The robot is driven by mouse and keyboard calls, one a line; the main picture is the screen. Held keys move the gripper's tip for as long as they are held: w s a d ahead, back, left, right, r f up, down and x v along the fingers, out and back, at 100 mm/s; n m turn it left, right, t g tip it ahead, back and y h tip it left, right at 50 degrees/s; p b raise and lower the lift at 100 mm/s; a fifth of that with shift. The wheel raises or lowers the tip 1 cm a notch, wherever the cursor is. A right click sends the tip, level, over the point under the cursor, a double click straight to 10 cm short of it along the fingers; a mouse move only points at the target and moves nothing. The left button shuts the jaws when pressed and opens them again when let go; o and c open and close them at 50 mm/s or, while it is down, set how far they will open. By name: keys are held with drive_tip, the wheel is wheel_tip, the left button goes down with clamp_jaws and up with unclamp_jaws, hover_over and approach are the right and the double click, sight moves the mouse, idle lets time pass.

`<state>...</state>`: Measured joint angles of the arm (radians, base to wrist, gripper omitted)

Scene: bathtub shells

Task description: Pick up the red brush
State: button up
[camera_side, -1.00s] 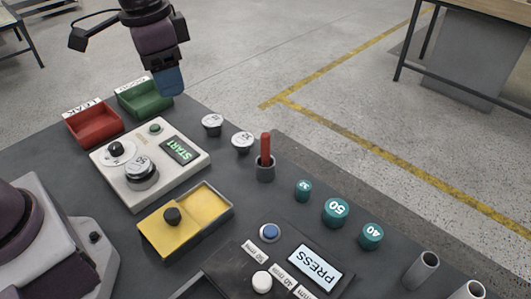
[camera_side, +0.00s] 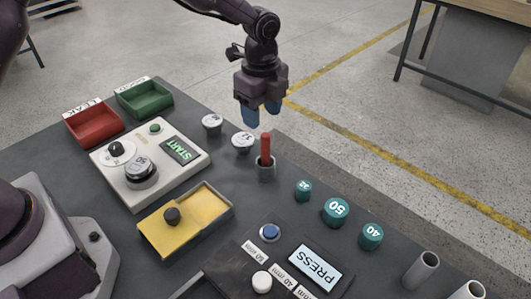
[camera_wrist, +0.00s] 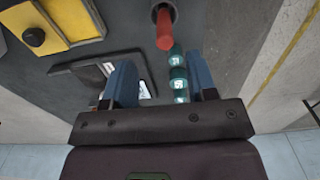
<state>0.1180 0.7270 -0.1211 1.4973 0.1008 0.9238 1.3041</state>
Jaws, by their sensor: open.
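The red brush (camera_side: 265,149) stands upright in a small grey cup (camera_side: 265,170) on the dark table. In the wrist view the brush (camera_wrist: 164,30) shows at the top, a little beyond the fingers, with its cup (camera_wrist: 158,10) around its base. My gripper (camera_side: 261,116) hangs above and slightly behind the brush in the side view, apart from it. Its two blue fingers are spread with nothing between them, as the wrist view also shows for the gripper (camera_wrist: 163,85). The lower part of the brush is hidden inside the cup.
The START box (camera_side: 150,165), yellow tray (camera_side: 187,222) and PRESS panel (camera_side: 314,268) lie nearer. Red (camera_side: 93,124) and green (camera_side: 145,99) bins stand at the far left.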

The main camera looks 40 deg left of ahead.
sight(262, 135)
wheel_tip(262, 135, down, 5)
drive_tip(key=shift+r, duration=0.1)
drive_tip(key=shift+w+d+f, duration=0.15)
drive_tip(key=shift+f, duration=1.15)
drive_tip(key=shift+w+d+f, duration=0.1)
drive_tip(key=shift+f, duration=1.2)
clamp_jaws()
